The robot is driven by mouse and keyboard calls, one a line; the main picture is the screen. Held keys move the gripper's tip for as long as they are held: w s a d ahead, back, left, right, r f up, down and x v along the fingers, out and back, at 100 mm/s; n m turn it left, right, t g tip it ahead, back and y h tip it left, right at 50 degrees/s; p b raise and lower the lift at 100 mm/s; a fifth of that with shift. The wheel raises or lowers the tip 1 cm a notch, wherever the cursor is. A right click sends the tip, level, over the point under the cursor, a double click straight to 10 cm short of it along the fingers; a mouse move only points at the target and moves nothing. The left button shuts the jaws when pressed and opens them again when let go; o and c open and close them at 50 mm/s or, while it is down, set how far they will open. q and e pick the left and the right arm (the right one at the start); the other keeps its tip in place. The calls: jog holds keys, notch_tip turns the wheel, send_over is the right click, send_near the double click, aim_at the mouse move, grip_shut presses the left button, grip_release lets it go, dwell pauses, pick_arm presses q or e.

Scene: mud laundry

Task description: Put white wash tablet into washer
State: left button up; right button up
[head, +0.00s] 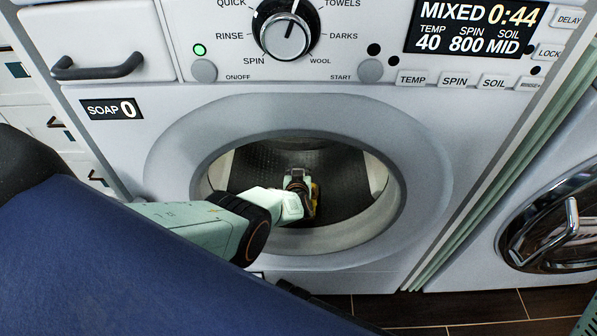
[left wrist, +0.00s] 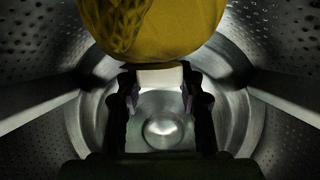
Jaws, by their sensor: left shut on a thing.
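The white washer (head: 130,130) stands in front of me with its round opening uncovered and its dark perforated drum (head: 262,170) showing. My left arm reaches through the opening, and my left gripper (head: 301,182) is inside the drum. In the left wrist view, the left gripper (left wrist: 159,92) is shut on a small pale block, the white wash tablet (left wrist: 160,78), between its fingertips. The tablet cannot be made out in the head view. The drum's metal back (left wrist: 230,105) lies beyond the fingers. My right gripper is not in view.
A yellow textured thing (left wrist: 155,25) fills the top of the left wrist view, close to the fingers; I cannot tell what it is. The washer's opening rim (head: 385,205) surrounds my arm. A second machine with a chrome round door (head: 560,225) stands at the right.

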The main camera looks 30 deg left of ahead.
pick_arm(q)
jog(key=shift+r, duration=0.35)
jog(key=shift+f, duration=0.45)
jog(key=o, duration=0.7)
jog(key=shift+o, duration=1.3)
jog(key=shift+r, duration=0.15)
jog(key=shift+o, duration=0.6)
